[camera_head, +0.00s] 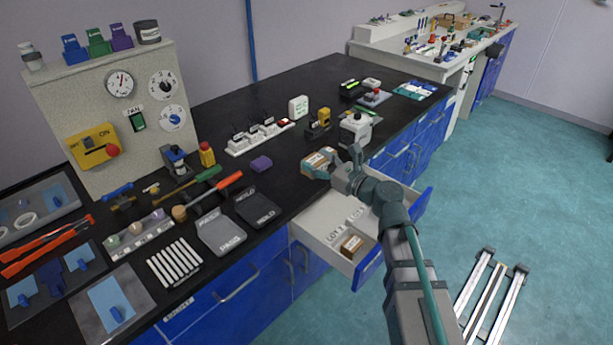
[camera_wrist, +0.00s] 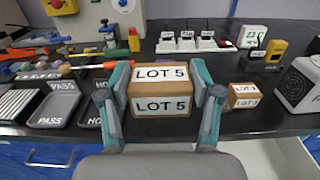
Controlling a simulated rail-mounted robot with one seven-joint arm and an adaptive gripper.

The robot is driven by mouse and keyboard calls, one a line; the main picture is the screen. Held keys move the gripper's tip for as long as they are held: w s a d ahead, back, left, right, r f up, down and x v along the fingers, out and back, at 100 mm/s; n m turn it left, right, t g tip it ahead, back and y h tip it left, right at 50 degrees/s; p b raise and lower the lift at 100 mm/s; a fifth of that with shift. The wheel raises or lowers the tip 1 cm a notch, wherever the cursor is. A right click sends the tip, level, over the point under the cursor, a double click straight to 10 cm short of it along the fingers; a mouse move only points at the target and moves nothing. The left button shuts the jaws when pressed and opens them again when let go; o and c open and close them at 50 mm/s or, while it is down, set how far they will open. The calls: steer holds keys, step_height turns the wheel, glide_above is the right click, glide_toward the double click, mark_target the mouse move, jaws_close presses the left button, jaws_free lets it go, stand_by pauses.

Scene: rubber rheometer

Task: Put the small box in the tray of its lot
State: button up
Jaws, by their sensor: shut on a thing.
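My gripper (camera_wrist: 160,92) is shut on a brown cardboard box (camera_wrist: 160,104) with white labels reading LOT 5, a finger on each side. In the head view my gripper (camera_head: 335,165) and the brown box (camera_head: 318,158) are at the counter's front edge, near the open drawer; whether the box touches the counter I cannot tell. A smaller brown box (camera_wrist: 243,96) with a white label, perhaps LOT 3, stands on the counter to the right in the wrist view. The open white drawer (camera_head: 318,222) has LOT labels, too small to read surely, and a small brown box (camera_head: 352,244) inside.
A white device (camera_head: 355,130) stands beyond the gripper. A purple block (camera_head: 261,164) and a white switch strip (camera_head: 258,138) sit behind.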

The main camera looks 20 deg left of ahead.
steer(key=w+a+f, duration=0.2)
steer(key=w+f, duration=0.1)
steer(key=w+a+f, duration=0.2)
steer(key=w, duration=0.2)
steer(key=w+a+f+p, duration=0.1)
steer(key=w+a+f, duration=0.1)
steer(key=w+f, duration=0.1)
steer(key=shift+w+a+f, duration=0.3)
steer(key=shift+w, duration=0.25)
steer(key=shift+w+a+f, duration=0.2)
steer(key=shift+w+f, duration=0.2)
steer(key=shift+f, duration=0.1)
step_height(320, 180, down, 2)
steer(key=shift+w+a+f+p, duration=0.1)
steer(key=shift+p, duration=0.2)
steer(key=shift+f, duration=0.4)
steer(key=shift+f, duration=0.1)
steer(key=shift+f, duration=0.15)
steer(key=o, duration=1.2)
